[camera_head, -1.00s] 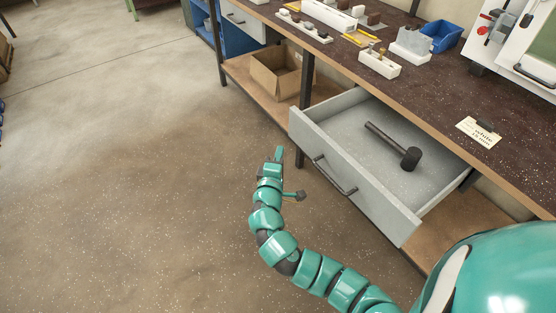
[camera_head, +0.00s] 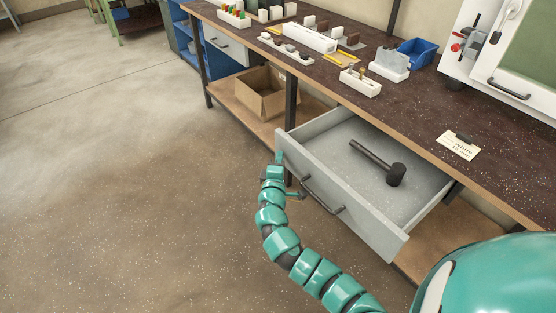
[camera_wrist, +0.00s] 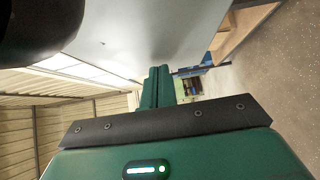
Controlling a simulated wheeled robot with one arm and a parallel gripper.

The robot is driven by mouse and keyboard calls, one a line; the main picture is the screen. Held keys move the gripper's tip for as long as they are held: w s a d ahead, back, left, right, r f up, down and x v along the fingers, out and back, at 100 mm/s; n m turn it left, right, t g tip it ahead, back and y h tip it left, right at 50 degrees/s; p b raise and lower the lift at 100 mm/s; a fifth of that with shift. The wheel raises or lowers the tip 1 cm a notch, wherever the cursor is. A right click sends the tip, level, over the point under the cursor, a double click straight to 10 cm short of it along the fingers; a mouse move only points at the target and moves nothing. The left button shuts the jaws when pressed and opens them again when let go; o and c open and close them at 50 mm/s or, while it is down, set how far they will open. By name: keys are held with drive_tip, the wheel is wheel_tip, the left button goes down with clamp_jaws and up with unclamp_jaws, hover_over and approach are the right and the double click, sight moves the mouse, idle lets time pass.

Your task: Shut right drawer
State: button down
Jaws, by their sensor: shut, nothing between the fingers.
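The right drawer (camera_head: 365,215) is grey and stands pulled out under the bench, with a dark bar handle (camera_head: 323,196) on its front. A black mallet (camera_head: 378,163) lies inside it. My gripper (camera_head: 279,158) is beside the left end of the drawer front, fingers pointing up; I cannot tell whether it touches. In the wrist view my gripper's green fingers (camera_wrist: 158,86) are together and empty, with a large pale grey surface (camera_wrist: 140,35), seemingly the drawer front, close by. The other drawer (camera_head: 226,44), at the bench's far left end, looks shut.
The dark bench top (camera_head: 420,105) carries white blocks, a blue bin (camera_head: 417,53) and a paper label (camera_head: 458,146). A cardboard box (camera_head: 262,92) sits on the lower shelf. A bench leg (camera_head: 290,110) stands left of the drawer. Open floor lies to the left.

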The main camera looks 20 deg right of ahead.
sight(330, 157)
drive_tip(key=w+d+b, duration=0.1)
drive_tip(key=w+d, duration=0.2)
drive_tip(key=d, duration=0.5)
drive_tip(key=w+d+b, duration=0.1)
drive_tip(key=w+d, duration=0.2)
drive_tip(key=d, duration=0.6)
drive_tip(key=w+d+b, duration=0.2)
drive_tip(key=w+d, duration=0.1)
drive_tip(key=d, duration=0.6)
drive_tip(key=shift+w, duration=0.2)
drive_tip(key=shift+d+r, duration=0.15)
drive_tip(key=shift+d, duration=0.05)
drive_tip(key=shift+d, duration=0.1)
drive_tip(key=shift+a, duration=0.35)
drive_tip(key=a, duration=0.1)
drive_tip(key=s+a, duration=0.2)
drive_tip(key=a, duration=0.1)
drive_tip(key=shift+p, duration=0.3)
drive_tip(key=shift+s+a+r, duration=0.1)
drive_tip(key=shift+s+a, duration=0.15)
drive_tip(key=shift+s, duration=0.05)
drive_tip(key=shift+f+v, duration=0.2)
drive_tip(key=shift+v, duration=4)
